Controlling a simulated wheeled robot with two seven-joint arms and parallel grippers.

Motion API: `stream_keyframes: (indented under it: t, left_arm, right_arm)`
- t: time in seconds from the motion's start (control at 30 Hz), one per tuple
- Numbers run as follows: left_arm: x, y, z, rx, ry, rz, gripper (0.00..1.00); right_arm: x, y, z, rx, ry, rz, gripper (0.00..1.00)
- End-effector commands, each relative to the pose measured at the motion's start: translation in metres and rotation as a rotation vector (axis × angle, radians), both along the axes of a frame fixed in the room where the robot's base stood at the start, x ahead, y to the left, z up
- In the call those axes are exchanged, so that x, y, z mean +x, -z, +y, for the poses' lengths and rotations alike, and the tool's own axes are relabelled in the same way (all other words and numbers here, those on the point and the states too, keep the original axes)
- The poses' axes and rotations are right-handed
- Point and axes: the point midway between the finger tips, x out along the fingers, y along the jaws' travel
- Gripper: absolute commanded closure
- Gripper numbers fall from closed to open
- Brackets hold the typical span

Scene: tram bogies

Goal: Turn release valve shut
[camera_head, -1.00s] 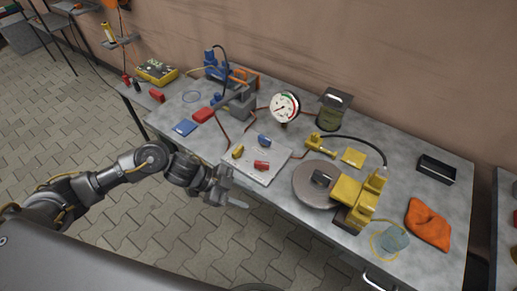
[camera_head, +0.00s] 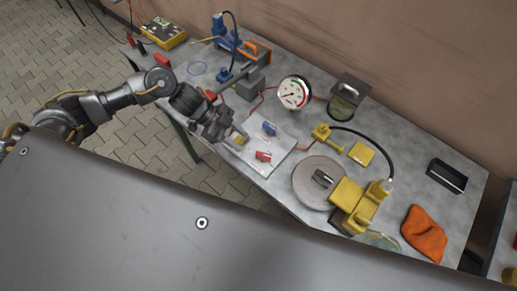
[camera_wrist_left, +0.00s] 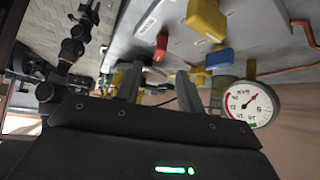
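A pale valve plate (camera_head: 285,150) lies on the bench with three small coloured handles: yellow (camera_head: 241,139), blue (camera_head: 269,128) and red (camera_head: 263,156). I cannot tell which one is the release valve. A round white dial gauge (camera_head: 294,92) stands behind the plate. My left gripper (camera_head: 228,137) is at the plate's left edge, close to the yellow handle. In the left wrist view its two fingers (camera_wrist_left: 158,87) are apart with nothing clearly between them. That view also shows the red (camera_wrist_left: 161,47), yellow (camera_wrist_left: 207,18) and blue (camera_wrist_left: 219,58) handles and the gauge (camera_wrist_left: 250,104). My right gripper is out of view.
Right of the plate are a grey disc (camera_head: 311,190) and a yellow jack-like unit (camera_head: 355,205) with a black hose. A blue pump (camera_head: 224,34) stands at the back left. An orange cloth (camera_head: 424,234) and a black tray (camera_head: 446,176) lie at the right.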

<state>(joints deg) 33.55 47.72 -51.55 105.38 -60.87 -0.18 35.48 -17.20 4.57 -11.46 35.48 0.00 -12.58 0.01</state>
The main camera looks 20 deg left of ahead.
Motion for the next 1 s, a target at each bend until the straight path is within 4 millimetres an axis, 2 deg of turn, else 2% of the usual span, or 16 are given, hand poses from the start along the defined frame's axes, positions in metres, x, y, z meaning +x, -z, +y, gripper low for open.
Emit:
stream_keyframes:
  t: [0.2,0.43,0.63,0.93,1.0]
  left_arm:
    - [-0.001,0.027,-0.030,-0.003,-0.001,0.004,0.62]
    - [-0.001,0.053,-0.055,-0.002,-0.004,0.001,0.62]
    - [0.000,0.065,-0.065,-0.001,-0.005,-0.001,0.62]
    - [0.000,0.067,-0.066,0.000,-0.005,-0.001,0.62]
    - [0.000,0.067,-0.065,0.000,-0.005,-0.001,0.71]
  right_arm:
    - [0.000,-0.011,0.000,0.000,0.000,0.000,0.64]
    - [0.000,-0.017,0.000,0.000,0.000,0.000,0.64]
    - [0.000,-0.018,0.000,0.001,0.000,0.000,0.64]
    - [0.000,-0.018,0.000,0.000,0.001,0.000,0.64]
    - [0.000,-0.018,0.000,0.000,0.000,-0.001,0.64]
